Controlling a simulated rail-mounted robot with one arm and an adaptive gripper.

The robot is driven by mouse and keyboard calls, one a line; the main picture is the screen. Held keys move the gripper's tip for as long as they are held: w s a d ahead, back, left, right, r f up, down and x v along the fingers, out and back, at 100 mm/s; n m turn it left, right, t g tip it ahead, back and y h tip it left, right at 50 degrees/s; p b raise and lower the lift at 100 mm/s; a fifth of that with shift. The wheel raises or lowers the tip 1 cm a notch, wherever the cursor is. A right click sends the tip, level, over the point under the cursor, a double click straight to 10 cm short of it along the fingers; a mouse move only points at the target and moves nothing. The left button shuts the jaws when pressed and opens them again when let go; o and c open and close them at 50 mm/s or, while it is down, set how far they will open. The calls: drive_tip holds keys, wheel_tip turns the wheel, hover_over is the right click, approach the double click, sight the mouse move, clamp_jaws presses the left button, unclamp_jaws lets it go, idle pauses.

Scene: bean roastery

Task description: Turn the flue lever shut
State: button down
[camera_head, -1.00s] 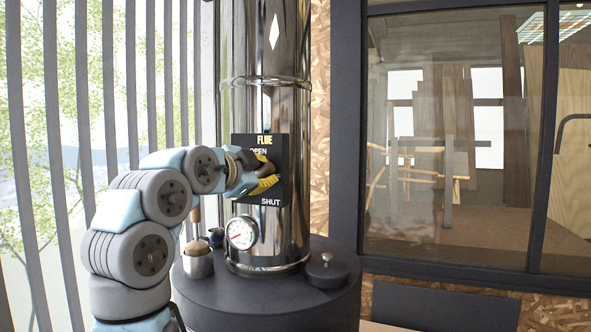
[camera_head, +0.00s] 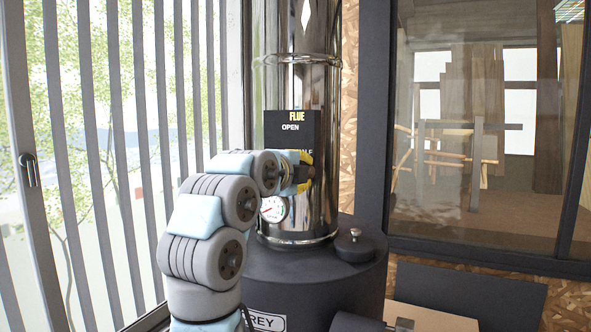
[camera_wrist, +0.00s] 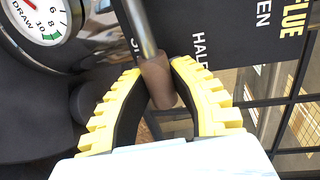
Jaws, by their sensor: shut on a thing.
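The black flue plate (camera_head: 281,140) is on the shiny flue pipe (camera_head: 300,85). It reads FLUE and OPEN, with HALF partly covered; its lower part is behind my gripper (camera_head: 308,172). In the wrist view my gripper (camera_wrist: 158,80) is shut on the brown grip of the flue lever (camera_wrist: 160,84), with a finger at each side. The lever's metal rod (camera_wrist: 141,30) runs up over the plate, past HALF, and lies across a label partly hidden by it that looks like SHUT.
A round draw gauge (camera_head: 273,209) sits on the pipe below the plate, close to my arm; it also shows in the wrist view (camera_wrist: 35,20). A dark drum top (camera_head: 290,262) with a knobbed lid (camera_head: 354,246) is below. A window stands at right.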

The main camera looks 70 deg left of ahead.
idle(0.4)
drive_tip(key=c, duration=0.9)
unclamp_jaws()
drive_tip(key=shift+o, duration=0.2)
drive_tip(key=v, duration=1.2)
drive_tip(key=shift+d, duration=0.1)
